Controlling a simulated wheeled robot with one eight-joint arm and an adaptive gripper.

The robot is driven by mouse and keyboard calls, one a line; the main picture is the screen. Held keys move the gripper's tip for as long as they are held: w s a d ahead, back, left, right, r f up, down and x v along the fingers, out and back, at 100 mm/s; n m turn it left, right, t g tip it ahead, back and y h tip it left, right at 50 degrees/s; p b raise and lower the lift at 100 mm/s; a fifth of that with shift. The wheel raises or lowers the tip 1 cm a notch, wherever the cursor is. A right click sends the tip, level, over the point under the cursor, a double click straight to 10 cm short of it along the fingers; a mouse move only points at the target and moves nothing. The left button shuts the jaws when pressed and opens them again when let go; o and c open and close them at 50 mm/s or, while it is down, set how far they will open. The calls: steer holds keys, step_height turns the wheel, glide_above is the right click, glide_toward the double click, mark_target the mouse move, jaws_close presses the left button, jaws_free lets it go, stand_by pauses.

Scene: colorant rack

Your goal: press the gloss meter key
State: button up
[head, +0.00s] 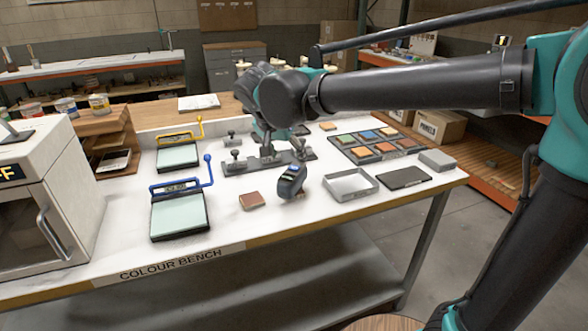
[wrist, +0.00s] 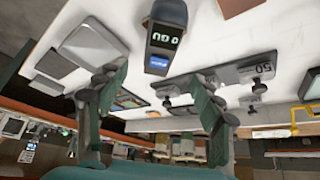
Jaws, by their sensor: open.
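The gloss meter (head: 291,181) is a small dark handheld device standing on the white bench in the head view. In the wrist view the gloss meter (wrist: 167,14) is at the top centre, with a lit display reading like zeros. A small blue key (wrist: 158,63) shows beside the display. My gripper (wrist: 158,74) is open and empty, its two green-padded fingers apart on either side of the view. The meter's key end appears between and beyond the fingertips, with no contact visible. In the head view my forearm and wrist largely hide the gripper.
A grey fixture with knobs (head: 240,168) stands behind the meter. A brown sample block (head: 252,201) lies left of it, an open grey tray (head: 350,184) right. A rack of coloured tiles (head: 371,158) is behind the tray. Bench front is clear.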

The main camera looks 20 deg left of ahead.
steer(key=shift+c, duration=0.6)
jaws_close()
stand_by(1.2)
